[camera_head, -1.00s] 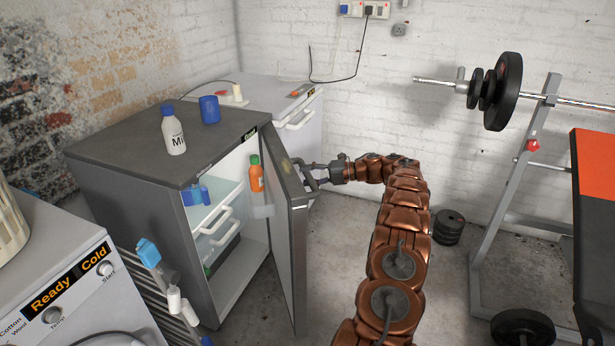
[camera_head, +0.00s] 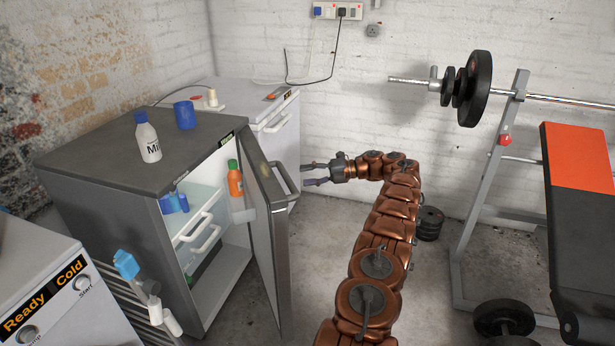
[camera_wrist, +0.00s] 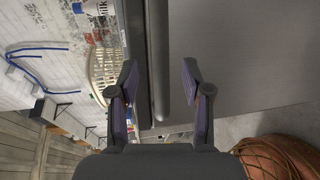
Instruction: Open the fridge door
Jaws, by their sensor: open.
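The small grey fridge (camera_head: 118,160) stands at the left with its door (camera_head: 266,240) swung well open towards the right. Its inside shows a white drawer and an orange bottle (camera_head: 235,180) in the door. The door handle (camera_head: 286,180) is on the door's outer face. My gripper (camera_head: 308,174) is open and empty, just right of the handle and apart from it. In the wrist view, the handle (camera_wrist: 160,60) runs as a dark bar between my two spread fingers, with the grey door face (camera_wrist: 235,50) at the right.
A milk bottle (camera_head: 148,138) and a blue mug (camera_head: 184,115) stand on the fridge. A white appliance (camera_head: 45,290) is at front left, a white chest (camera_head: 275,130) behind. A weight bench (camera_head: 590,220) and barbell (camera_head: 473,88) are right. Some floor is clear beside the door.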

